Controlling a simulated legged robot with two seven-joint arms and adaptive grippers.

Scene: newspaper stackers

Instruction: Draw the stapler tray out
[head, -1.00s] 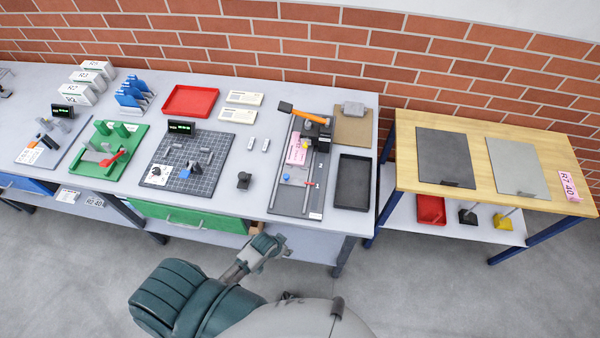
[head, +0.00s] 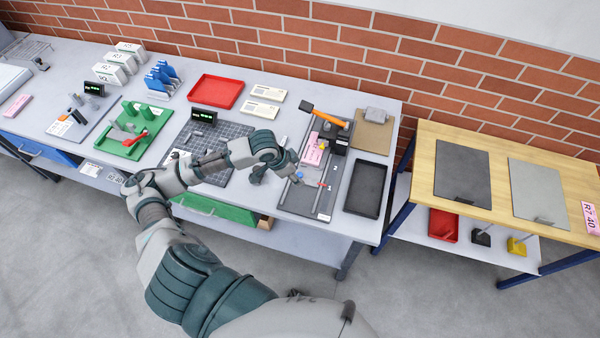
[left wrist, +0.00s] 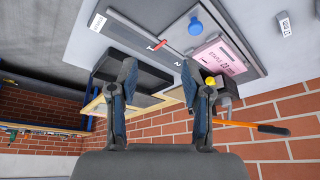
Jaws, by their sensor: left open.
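The stapler station is a long dark grey board (head: 305,204) on the bench, with a black stapler (head: 336,138) and orange lever (head: 327,116) at its back. A pink labelled block (head: 313,149) lies on it, with a blue knob (head: 299,175) nearer the front. The wrist view also shows the blue knob (left wrist: 195,26) and pink block (left wrist: 217,58). My left gripper (left wrist: 160,82) is open and empty, its fingers apart from the knob. In the head view the gripper is beside the board's left edge, largely hidden by its wrist. My right gripper is out of view.
A black tray (head: 366,190) lies right of the board. Left are a dark gridded mat (head: 236,130), a green fixture (head: 128,138) and a red tray (head: 215,91). A green drawer front (head: 215,208) is below the bench. A wooden table (head: 500,200) stands at right.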

